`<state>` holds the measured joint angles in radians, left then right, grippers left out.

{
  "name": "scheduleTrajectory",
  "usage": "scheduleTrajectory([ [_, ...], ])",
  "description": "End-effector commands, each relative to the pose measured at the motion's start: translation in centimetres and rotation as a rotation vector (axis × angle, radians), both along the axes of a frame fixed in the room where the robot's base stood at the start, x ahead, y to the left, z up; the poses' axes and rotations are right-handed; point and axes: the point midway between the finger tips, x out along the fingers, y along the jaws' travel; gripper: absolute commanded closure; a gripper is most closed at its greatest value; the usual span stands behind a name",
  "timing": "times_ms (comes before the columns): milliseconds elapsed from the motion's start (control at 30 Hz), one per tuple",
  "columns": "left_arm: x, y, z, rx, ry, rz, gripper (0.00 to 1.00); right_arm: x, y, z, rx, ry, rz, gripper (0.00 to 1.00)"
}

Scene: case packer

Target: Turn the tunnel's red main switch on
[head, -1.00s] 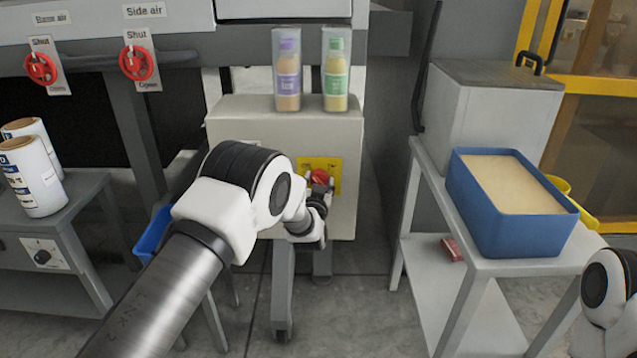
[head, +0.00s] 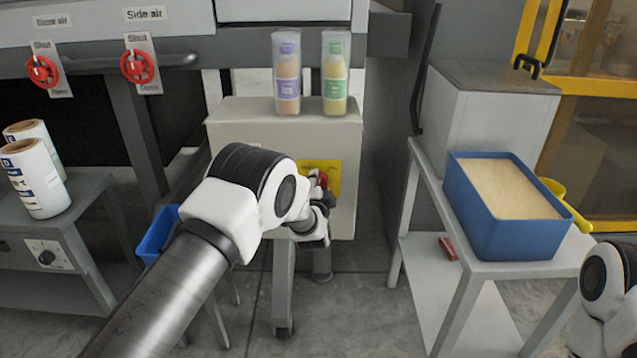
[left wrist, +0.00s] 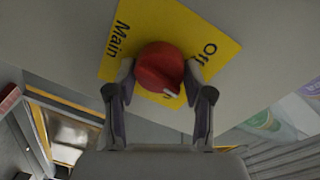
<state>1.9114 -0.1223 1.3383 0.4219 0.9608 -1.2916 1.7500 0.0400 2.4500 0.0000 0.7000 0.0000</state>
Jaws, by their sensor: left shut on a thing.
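The red main switch (left wrist: 160,68) is a round knob on a yellow plate (left wrist: 125,40) lettered "Main" and "Off". A second label is mostly hidden below the knob; only the end of it shows. The knob's white pointer mark lies at its lower right in the left wrist view, by that hidden label. My left gripper (left wrist: 158,80) is shut on the knob, one finger on each side. In the head view the knob (head: 322,178) shows partly behind my left wrist, on the front of the beige box (head: 240,120). My right gripper is out of view.
Two bottles, purple-labelled (head: 287,88) and green-labelled (head: 335,88), stand in clear holders on the box. A blue tub (head: 515,240) sits on the right-hand cart. Red valve wheels (head: 137,66) are at upper left. Label rolls (head: 38,185) stand on the left.

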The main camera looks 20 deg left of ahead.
Motion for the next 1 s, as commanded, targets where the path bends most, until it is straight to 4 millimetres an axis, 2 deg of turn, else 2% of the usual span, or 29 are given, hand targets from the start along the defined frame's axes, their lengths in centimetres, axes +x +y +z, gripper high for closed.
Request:
scheduleTrajectory([
  [600,0.1,-0.2,0.2,0.509,0.143,-0.001,0.83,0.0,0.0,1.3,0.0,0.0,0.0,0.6],
  [1000,0.1,-0.2,0.1,0.641,0.181,0.0,0.83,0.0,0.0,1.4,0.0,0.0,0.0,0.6],
])
